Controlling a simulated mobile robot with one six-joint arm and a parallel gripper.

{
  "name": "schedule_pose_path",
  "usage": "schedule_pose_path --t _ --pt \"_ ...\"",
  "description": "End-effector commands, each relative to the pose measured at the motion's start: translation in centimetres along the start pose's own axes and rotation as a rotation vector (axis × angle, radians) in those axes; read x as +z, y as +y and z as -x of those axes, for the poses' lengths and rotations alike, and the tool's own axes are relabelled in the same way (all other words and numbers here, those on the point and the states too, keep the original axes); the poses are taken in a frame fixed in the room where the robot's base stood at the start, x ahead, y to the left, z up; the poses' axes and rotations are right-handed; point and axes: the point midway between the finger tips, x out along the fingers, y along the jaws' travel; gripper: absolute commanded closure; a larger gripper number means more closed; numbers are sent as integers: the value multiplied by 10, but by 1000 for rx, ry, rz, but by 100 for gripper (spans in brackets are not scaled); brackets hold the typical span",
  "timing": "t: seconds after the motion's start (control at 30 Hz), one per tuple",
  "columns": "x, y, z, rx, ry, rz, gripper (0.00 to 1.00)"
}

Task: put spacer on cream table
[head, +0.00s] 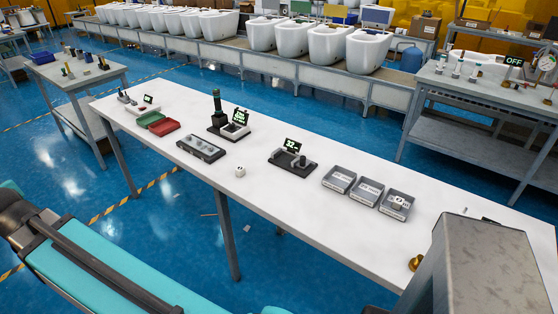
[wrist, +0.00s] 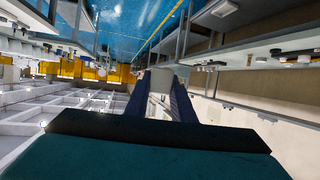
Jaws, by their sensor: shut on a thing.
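My gripper (wrist: 159,96) shows in the wrist view as two dark blue fingers. They are shut on a small pale grey piece (wrist: 160,78), seemingly the spacer; its full shape is hard to make out. The gripper is not visible in the head view. The long off-white table (head: 300,207) crosses the middle of the head view and is the likeliest cream table. The wrist view looks out over the room at a steep tilt, and the held piece touches no surface that I can see.
A brass knob (head: 416,262) is near the right front. Bare tabletop lies along the front middle.

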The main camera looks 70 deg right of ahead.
Motion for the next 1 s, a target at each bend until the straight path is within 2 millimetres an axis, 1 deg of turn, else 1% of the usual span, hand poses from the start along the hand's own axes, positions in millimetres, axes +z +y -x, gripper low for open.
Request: schedule_pose_path --t 0.07,0.17,0.27,0.37,0.53,0.6,0.67,0.7,0.87,1.0 --pt "2 2 0 5 0 -1 99" --pt "6 12 -1 25 0 -10 99" --pt "15 32 -3 63 -2 -25 99" --pt "26 62 -4 119 -2 -48 99" --pt "53 126 -1 244 -2 -99 99" --pt "64 154 2 300 -3 -122 99" --pt "75 177 5 348 -3 -142 99" --pt "81 193 8 380 -3 -155 99" --pt "108 255 21 510 -5 -209 99" --pt "132 307 37 627 -8 -257 99"
